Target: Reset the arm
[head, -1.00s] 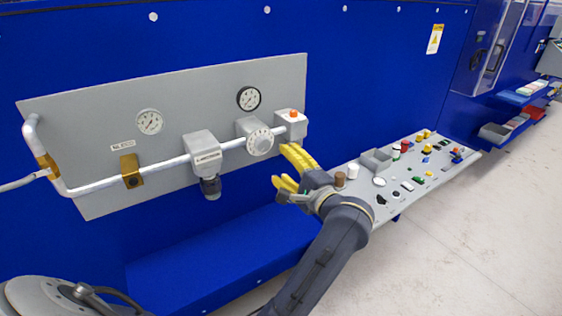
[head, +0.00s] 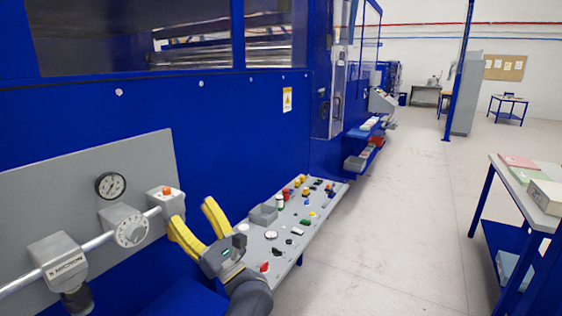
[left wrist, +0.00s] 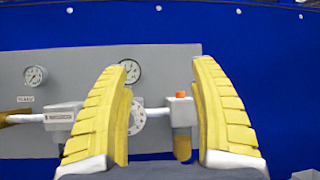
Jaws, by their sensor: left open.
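My left gripper (head: 196,226) has yellow padded fingers and is open and empty. In the head view it is in front of the grey gauge panel's right end, left of the sloped control panel. In the left wrist view its fingers (left wrist: 166,110) stand wide apart, with a grey box with an orange button (left wrist: 182,107) showing between them, behind. In the head view that box (head: 166,202) is just up and left of the fingers. The dial regulator (head: 129,228) and a round gauge (head: 110,186) are on the grey panel (head: 40,205). My right gripper is not in view.
A sloped grey control panel (head: 327,196) with several buttons and knobs lies right of my left gripper. A blue machine wall (head: 150,130) is behind. The floor (head: 400,220) is open, with a blue-legged table (head: 478,205) at the right.

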